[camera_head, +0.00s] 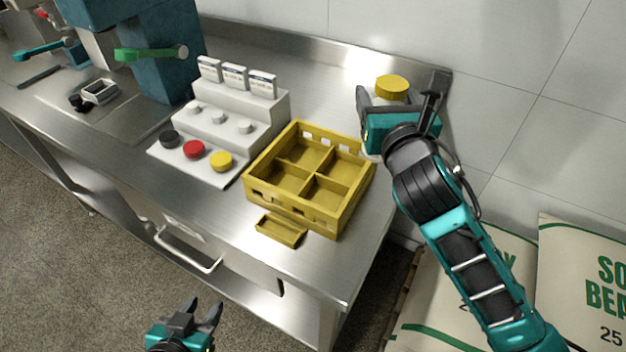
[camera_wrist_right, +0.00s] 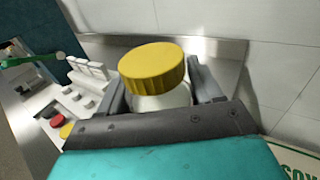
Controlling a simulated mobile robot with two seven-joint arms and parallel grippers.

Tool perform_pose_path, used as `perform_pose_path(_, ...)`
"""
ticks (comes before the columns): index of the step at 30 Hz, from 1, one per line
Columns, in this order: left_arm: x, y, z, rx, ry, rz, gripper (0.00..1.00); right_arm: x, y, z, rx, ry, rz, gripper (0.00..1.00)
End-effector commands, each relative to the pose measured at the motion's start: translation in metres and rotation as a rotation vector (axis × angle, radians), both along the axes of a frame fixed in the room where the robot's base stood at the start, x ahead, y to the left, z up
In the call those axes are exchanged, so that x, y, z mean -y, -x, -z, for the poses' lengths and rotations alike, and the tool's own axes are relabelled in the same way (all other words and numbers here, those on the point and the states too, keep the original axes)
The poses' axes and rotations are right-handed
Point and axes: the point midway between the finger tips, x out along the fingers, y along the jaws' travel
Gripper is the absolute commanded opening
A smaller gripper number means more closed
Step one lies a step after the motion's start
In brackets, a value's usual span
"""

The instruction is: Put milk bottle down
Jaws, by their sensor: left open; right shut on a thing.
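The milk bottle with a yellow cap (camera_head: 392,87) is at the back right end of the steel table, mostly hidden behind my right gripper (camera_head: 391,106). In the right wrist view its yellow cap (camera_wrist_right: 153,68) and white neck show between the fingers of my right gripper (camera_wrist_right: 158,98). The right gripper is shut on the bottle, which looks upright. Whether its base touches the table is hidden. My left gripper (camera_head: 206,312) is open and empty, low in front of the table.
A yellow crate with empty compartments (camera_head: 343,208) stands left of the bottle. A white stepped rack (camera_head: 263,113) with black, red and yellow caps is further left. A steel table (camera_head: 335,268) meets a raised back edge and tiled wall. Sacks (camera_head: 583,290) lie at the right.

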Motion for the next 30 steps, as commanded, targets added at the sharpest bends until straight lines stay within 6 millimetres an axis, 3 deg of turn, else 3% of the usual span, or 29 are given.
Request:
perform_pose_path(1,0.000,0.001,0.000,-0.003,0.000,0.001,0.43,-0.006,-0.010,-0.017,0.011,0.000,-0.004,0.25)
perform_pose_path(9,0.000,0.004,0.000,-0.010,0.001,0.000,0.43,-0.031,-0.044,-0.079,0.009,0.001,-0.015,0.25)
perform_pose_path(17,0.000,0.004,0.000,-0.010,0.001,0.000,0.43,-0.043,-0.056,-0.113,0.003,0.000,-0.017,0.25)
perform_pose_path(22,0.001,0.004,0.000,-0.010,0.001,0.000,0.43,-0.044,-0.057,-0.100,-0.005,-0.001,-0.016,0.25)
perform_pose_path(30,0.000,0.003,-0.001,-0.006,0.001,0.001,0.43,-0.045,-0.056,-0.027,-0.009,-0.001,-0.016,0.25)
